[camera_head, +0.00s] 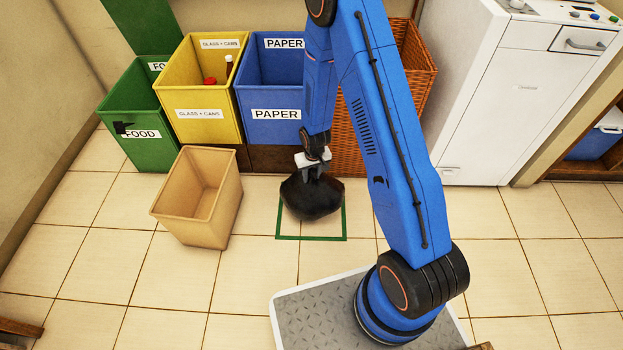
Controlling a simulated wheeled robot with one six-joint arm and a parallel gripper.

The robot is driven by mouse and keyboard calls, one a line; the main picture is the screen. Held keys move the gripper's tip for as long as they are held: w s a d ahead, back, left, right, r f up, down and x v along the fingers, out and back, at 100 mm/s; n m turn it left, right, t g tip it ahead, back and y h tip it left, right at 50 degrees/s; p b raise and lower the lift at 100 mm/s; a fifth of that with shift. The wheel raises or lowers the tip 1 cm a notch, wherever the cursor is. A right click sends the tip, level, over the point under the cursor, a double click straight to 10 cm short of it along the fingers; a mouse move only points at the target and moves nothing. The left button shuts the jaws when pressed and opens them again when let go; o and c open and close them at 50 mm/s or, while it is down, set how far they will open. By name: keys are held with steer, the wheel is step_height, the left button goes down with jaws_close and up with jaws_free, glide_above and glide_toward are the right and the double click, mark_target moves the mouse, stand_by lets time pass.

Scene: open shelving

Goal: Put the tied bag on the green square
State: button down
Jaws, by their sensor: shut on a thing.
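The tied bag (312,199) is black and rounded, with its top gathered up into my gripper (312,173). My gripper points down and is shut on the top of the bag. The green square (312,238) is a green outline on the tiled floor. The bag appears within or just over the upper part of the outline and hides its far side. I cannot tell whether the bag touches the floor.
An empty tan bin (185,225) stands left of the square. Behind are a green food bin (145,150), a yellow bin (195,125), a blue paper bin (275,128) and a wicker basket (350,150). A white appliance (480,130) stands right. Front floor tiles are clear.

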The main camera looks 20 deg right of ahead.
steer(key=shift+f, duration=0.9)
steer(key=c, duration=1.3)
jaws_free()
steer(key=shift+f, duration=0.15)
steer(key=shift+r, duration=0.3)
